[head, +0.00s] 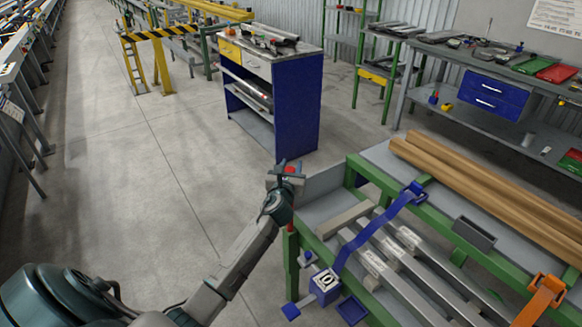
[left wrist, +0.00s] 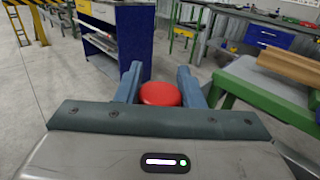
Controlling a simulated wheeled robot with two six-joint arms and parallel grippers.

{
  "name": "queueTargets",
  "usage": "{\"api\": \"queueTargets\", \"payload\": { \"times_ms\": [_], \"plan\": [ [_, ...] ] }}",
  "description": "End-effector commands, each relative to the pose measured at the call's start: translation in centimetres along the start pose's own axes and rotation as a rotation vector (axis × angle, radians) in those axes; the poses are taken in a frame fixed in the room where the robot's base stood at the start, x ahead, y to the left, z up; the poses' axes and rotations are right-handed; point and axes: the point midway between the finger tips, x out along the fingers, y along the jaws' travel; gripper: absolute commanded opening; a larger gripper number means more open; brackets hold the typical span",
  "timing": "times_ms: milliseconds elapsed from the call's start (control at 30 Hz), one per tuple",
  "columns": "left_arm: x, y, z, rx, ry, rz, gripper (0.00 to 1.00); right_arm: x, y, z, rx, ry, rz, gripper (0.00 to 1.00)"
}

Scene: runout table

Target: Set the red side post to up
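The red side post shows as a round red knob (left wrist: 159,94) in the left wrist view. My left gripper (head: 290,168) is over that corner. Its two fingers (left wrist: 159,84) stand on either side of the knob with no clear gap, so it looks shut on the knob. The post's shaft is mostly hidden by the gripper. My right gripper is not in view.
The green-framed table (head: 357,180) holds metal bars (head: 395,265), brown beams (head: 480,185), a blue hinged arm (head: 375,230) and an orange clamp (head: 540,300). A blue cabinet (head: 298,105) stands behind. The floor (head: 140,200) to the left is clear.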

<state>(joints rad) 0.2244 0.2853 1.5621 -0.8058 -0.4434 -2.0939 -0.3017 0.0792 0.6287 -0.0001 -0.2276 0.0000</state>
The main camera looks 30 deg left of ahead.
Motion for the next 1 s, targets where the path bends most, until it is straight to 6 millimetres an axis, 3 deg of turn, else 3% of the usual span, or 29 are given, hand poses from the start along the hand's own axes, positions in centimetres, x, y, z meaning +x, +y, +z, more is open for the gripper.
{"api": "queueTargets", "payload": {
  "times_ms": [33,100,467,1000],
  "plan": [
    [0.0,0.0,0.0,0.000,0.000,0.000,0.45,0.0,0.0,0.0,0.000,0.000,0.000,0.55],
    [0.0,0.0,0.0,0.000,0.000,0.000,0.55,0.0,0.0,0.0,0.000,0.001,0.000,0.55],
    [-0.7,0.0,-0.1,0.000,0.001,-0.001,0.55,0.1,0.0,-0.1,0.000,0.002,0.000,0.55],
    [-9.9,0.0,-0.1,0.000,0.001,-0.001,0.55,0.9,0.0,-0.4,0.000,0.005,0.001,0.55]
  ]
}}
